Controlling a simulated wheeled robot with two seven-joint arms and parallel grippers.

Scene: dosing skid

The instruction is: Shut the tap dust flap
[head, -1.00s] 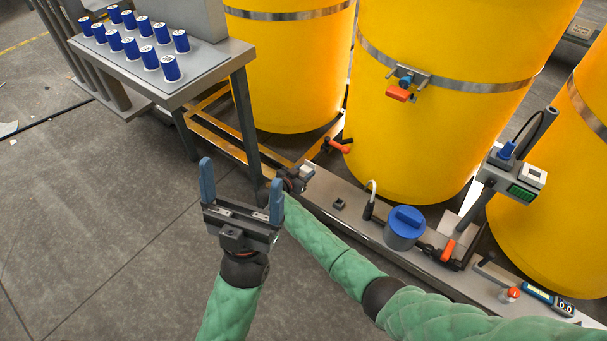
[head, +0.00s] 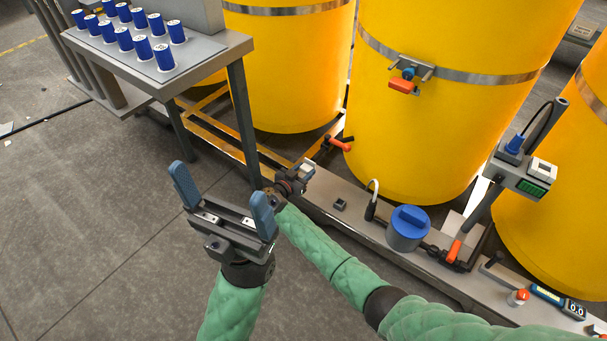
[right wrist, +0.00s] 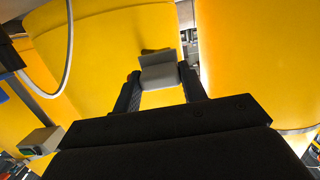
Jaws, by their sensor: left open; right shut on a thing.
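My right gripper (head: 297,180) is at the near left end of the grey skid, low in front of the yellow tanks. In the right wrist view its two dark fingers (right wrist: 160,88) are shut on a small grey flap-like piece (right wrist: 158,73), which appears to be the tap dust flap. In the head view a pale grey piece (head: 307,170) shows at that gripper's tip, and the tap behind it cannot be made out. My left gripper (head: 222,205) is open and empty, above the floor left of my right arm.
Yellow tanks (head: 430,130) stand behind the skid. An orange-handled valve (head: 340,145) is close behind my right gripper. A blue-lidded pot (head: 408,228) and a meter post (head: 520,175) stand further right. Open floor lies left.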

